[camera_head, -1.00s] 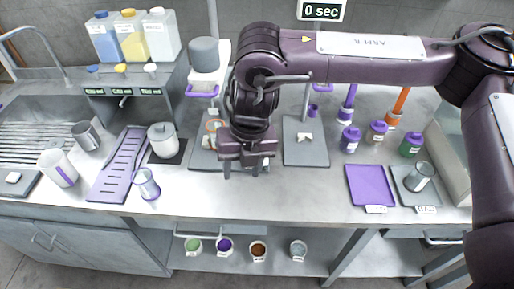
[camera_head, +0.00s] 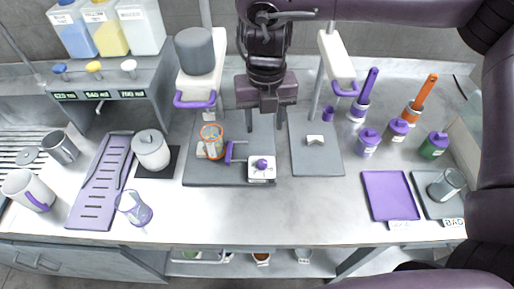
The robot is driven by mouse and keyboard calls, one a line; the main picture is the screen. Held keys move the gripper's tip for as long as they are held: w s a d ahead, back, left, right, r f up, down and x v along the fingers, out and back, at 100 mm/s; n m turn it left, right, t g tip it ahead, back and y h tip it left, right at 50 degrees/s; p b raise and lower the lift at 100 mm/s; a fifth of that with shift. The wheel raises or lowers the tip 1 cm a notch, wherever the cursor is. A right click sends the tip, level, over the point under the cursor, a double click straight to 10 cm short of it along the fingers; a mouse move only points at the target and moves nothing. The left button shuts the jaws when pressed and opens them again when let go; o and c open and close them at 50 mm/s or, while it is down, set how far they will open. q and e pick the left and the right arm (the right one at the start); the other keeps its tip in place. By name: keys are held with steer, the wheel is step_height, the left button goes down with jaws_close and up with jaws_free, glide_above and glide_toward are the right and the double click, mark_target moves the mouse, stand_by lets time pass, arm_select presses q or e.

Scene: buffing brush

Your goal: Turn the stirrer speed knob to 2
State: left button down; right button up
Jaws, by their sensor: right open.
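The stirrer speed knob looks to be the small purple knob (camera_head: 262,163) on a white box (camera_head: 262,176) with marks around it. The box is at the front right of a dark grey base plate (camera_head: 230,181). The marks are too small to read. My right gripper (camera_head: 264,122) is open and empty, with its fingers pointing down. In the picture it is just behind and above the knob, apart from it. My left gripper is not in view.
An orange-rimmed glass (camera_head: 212,141) and a purple handle (camera_head: 232,152) are left of the knob. A grey stirrer head (camera_head: 195,51) stands behind left. A second stand (camera_head: 336,60) is to the right. The counter in front (camera_head: 290,215) is clear.

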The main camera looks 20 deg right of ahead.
steer(key=b, duration=0.6)
glide_above(263, 162)
step_height(263, 162, down, 7)
steer(key=shift+a+r, duration=0.1)
steer(key=shift+f+b, duration=0.25)
steer(key=shift+b, duration=0.05)
steer(key=shift+f, duration=0.2)
step_height(263, 162, down, 6)
steer(key=shift+r+p, duration=0.1)
steer(key=shift+p, duration=0.4)
steer(key=shift+f, duration=0.65)
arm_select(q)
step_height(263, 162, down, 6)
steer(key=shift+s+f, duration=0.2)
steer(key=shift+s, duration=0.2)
arm_select(e)
steer(key=c, duration=1)
